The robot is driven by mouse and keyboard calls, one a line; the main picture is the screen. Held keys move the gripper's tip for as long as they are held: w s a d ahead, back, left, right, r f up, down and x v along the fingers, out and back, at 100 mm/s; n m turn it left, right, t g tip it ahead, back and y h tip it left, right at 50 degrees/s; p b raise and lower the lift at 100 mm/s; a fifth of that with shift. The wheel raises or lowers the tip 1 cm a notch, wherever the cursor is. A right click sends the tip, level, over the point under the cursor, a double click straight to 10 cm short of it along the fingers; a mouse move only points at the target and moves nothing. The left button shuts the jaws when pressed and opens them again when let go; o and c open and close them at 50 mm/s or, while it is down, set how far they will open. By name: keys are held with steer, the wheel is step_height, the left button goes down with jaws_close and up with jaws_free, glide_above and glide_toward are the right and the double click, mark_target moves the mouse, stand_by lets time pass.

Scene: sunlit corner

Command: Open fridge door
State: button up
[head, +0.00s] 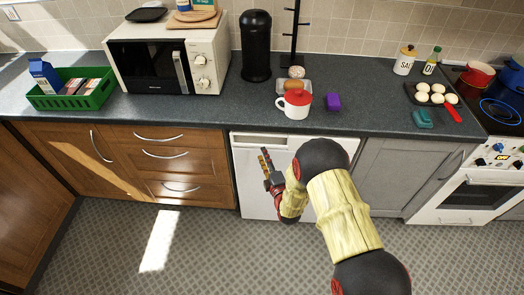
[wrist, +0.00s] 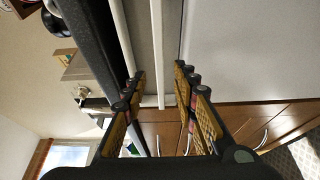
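The fridge is a white under-counter unit (head: 250,186) below the dark worktop, between wooden drawers and a grey cabinet. Its front looks closed. A narrow band with a grey strip runs along its top; my arm covers its right part. My gripper (head: 265,158) is in front of the upper part of the door, left of its middle. In the wrist view my gripper (wrist: 160,72) is open, with nothing held between its fingers. The white door panel (wrist: 245,60) fills the right, and pale strips of the top band lie beyond the fingertips. I cannot tell whether the fingers touch the door.
The dark worktop (head: 190,110) overhangs the door. A red-lidded white mug (head: 295,106) and a purple item (head: 333,101) stand near its edge. Wooden drawers (head: 170,155) are at left, a grey cabinet (head: 400,178) and a white oven (head: 470,195) at right. The floor at front left is clear.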

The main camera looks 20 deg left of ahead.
mark_target(260, 146)
steer(key=shift+b+x, duration=0.4)
steer(key=shift+x, duration=1.65)
jaws_close()
steer(key=shift+f, duration=0.1)
